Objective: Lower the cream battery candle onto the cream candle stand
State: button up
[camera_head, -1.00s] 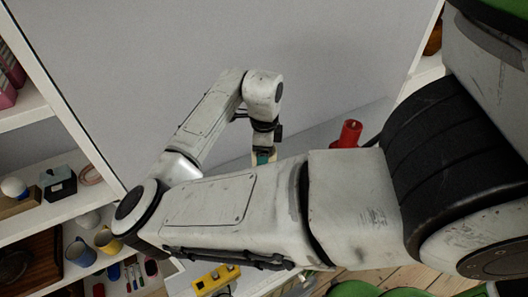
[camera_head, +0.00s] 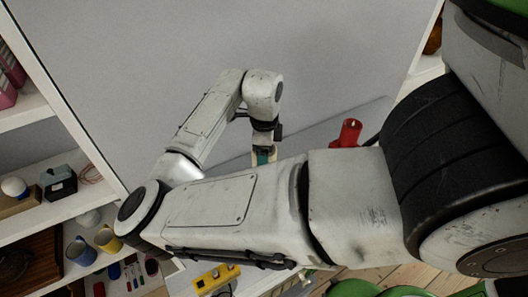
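My gripper (camera_head: 263,154) points down beyond my own forearm, near the grey wall. Its upper part shows as a dark wrist with a teal and cream patch below it, and my arm link hides what is under that. I cannot tell whether the cream patch belongs to the cream battery candle or to the gripper's fingers. The cream candle stand cannot be made out; my arm covers that part of the surface. Whether the fingers are open or shut does not show.
A red candle-like object (camera_head: 348,132) stands on the grey surface (camera_head: 310,130) right of my gripper. A yellow tool (camera_head: 215,279) lies at the front. Shelves at left hold a blue mug (camera_head: 80,252), a yellow mug (camera_head: 108,239) and a dark box (camera_head: 58,183).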

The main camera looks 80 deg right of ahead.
jog(key=shift+f+b, duration=1.8)
jog(key=shift+f, duration=0.7)
jog(key=shift+f+b, duration=0.85)
jog(key=shift+f, duration=0.6)
jog(key=o, duration=1.2)
jog(key=shift+c, duration=0.2)
jog(key=shift+r, duration=0.1)
notch_tip(320, 180, up, 11)
jog(key=shift+f, duration=0.2)
